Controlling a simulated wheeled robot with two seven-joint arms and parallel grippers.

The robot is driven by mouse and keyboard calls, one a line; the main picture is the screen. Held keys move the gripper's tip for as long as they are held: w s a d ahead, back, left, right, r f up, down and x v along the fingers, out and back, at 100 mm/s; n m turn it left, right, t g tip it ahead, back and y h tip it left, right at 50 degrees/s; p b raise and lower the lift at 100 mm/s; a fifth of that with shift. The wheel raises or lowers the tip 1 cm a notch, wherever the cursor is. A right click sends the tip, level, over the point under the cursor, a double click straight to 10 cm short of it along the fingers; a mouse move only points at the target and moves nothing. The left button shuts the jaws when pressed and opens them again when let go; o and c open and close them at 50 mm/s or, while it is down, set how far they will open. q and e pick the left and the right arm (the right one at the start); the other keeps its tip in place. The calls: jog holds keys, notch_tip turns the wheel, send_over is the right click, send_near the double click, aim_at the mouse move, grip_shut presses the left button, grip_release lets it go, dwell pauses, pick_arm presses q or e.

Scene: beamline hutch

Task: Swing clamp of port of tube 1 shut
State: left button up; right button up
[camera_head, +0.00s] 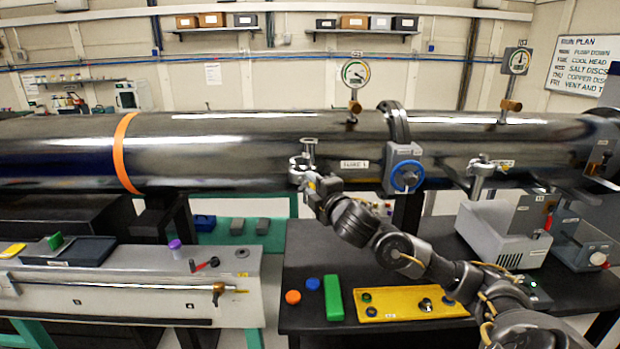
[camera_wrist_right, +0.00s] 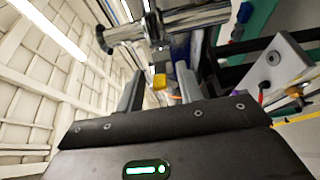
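The port of tube 1 (camera_head: 303,168) is a short metal fitting on the front of the long dark tube, left of the label "TUBE 1" (camera_head: 355,164). A metal post stands up at it. My right gripper (camera_head: 318,186) is just below and right of this port. In the right wrist view its two fingers (camera_wrist_right: 160,85) are apart, with a small yellow piece (camera_wrist_right: 160,81) showing between or beyond them. I cannot tell whether they touch it. The clamp's exact position is hard to make out behind the gripper. My left gripper is not in view.
A blue ring handwheel (camera_head: 407,176) is on the tube right of my gripper. A second port (camera_head: 482,170) is farther right. Below is a black table (camera_head: 300,268) with a yellow tray (camera_head: 400,311), a green block (camera_head: 333,298) and a grey instrument box (camera_head: 495,235).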

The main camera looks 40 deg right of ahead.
jog(key=shift+x, duration=1)
grip_shut()
